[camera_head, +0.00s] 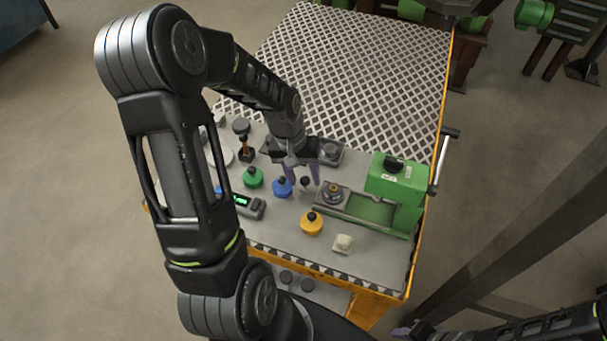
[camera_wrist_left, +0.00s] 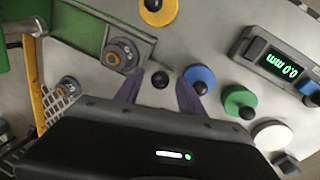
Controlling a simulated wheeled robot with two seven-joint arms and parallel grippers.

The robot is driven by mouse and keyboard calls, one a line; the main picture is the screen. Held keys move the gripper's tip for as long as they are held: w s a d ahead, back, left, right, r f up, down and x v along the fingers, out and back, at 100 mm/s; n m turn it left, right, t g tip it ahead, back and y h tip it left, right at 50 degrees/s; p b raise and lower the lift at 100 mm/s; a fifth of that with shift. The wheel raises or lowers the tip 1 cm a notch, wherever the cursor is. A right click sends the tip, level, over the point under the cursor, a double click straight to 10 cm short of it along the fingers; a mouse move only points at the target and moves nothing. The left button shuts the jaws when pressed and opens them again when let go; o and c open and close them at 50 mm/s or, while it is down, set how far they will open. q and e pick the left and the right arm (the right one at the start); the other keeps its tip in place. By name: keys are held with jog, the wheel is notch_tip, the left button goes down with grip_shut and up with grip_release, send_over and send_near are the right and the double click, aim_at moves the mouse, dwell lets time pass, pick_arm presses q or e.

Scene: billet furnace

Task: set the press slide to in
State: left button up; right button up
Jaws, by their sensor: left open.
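The green press (camera_head: 396,178) stands at the right front of the bench. A grey slide (camera_head: 332,196) with a round metal seat sits at the left end of its green channel, apart from the press head. In the left wrist view the slide (camera_wrist_left: 125,52) is at upper left. A dark ball knob (camera_wrist_left: 161,80) lies just beside it. My left gripper (camera_head: 303,179) is open over this knob, with a purple finger on each side of it. I cannot tell whether they touch it. My right gripper (camera_head: 411,330) is at the bottom edge, mostly cut off.
Blue (camera_head: 282,187), green (camera_head: 253,177) and yellow (camera_head: 312,223) knobbed discs stand near my left gripper. A gauge with a green display (camera_head: 247,204) is to the left, a pale block (camera_head: 343,243) in front. Behind is a wide grating (camera_head: 350,70).

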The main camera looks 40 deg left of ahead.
pick_arm(q)
jog(key=shift+c, duration=0.3)
grip_shut()
dwell(1.0)
